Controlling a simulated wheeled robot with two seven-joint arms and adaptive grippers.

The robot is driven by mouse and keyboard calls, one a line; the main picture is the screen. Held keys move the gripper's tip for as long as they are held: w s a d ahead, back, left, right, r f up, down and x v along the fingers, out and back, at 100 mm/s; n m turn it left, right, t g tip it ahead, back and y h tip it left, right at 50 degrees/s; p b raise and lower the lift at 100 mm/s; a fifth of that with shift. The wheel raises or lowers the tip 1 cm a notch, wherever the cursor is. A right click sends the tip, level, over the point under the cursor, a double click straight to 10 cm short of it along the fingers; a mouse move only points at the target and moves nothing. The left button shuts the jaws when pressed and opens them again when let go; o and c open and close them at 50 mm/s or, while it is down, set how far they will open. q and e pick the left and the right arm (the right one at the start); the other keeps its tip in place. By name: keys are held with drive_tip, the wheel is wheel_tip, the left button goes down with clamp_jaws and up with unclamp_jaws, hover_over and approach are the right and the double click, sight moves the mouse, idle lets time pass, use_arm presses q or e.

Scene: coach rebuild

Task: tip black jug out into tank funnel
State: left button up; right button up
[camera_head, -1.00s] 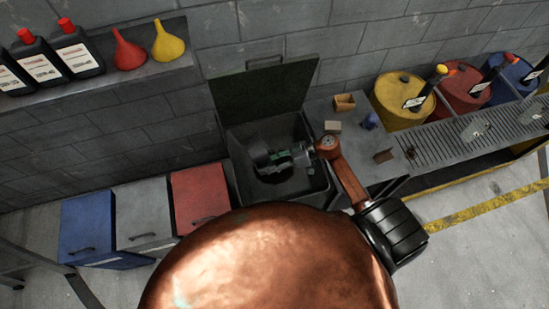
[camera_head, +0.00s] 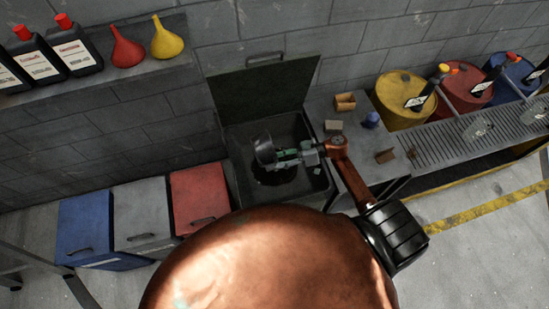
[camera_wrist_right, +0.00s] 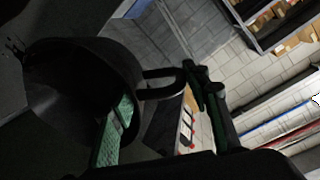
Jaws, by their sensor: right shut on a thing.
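The black jug (camera_head: 265,151) is held over the open dark tank (camera_head: 322,196) in the head view. My right gripper (camera_head: 284,156), with green finger pads, is shut on the jug's handle side from the right. The jug looks tilted. A dark round shape below it in the tank is probably the funnel (camera_head: 272,176); it is partly hidden by the jug and the gripper. In the right wrist view the jug (camera_wrist_right: 85,75) fills the left side, its handle (camera_wrist_right: 160,85) by the fingers. No liquid can be made out. My left gripper is not in view.
The tank's raised lid (camera_head: 262,92) stands behind it. Blue, grey and red bins (camera_head: 200,195) stand left; a side table (camera_head: 352,150) with small items stands right. Drums (camera_head: 405,95) are farther right. A shelf holds bottles and a red funnel (camera_head: 127,48) and yellow funnel (camera_head: 167,38).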

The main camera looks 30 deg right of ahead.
drive_tip(key=s+d+m+t+y+b, duration=0.1)
drive_tip(key=d+t+y+b, duration=0.1)
drive_tip(key=d+y+b, duration=0.4)
drive_tip(key=d+b, duration=0.2)
drive_tip(key=b, duration=0.2)
drive_tip(key=shift+d+f+m+t+y, duration=0.2)
drive_tip(key=shift+m+t+y, duration=0.1)
drive_tip(key=shift+m+y, duration=0.1)
drive_tip(key=shift+s, duration=0.1)
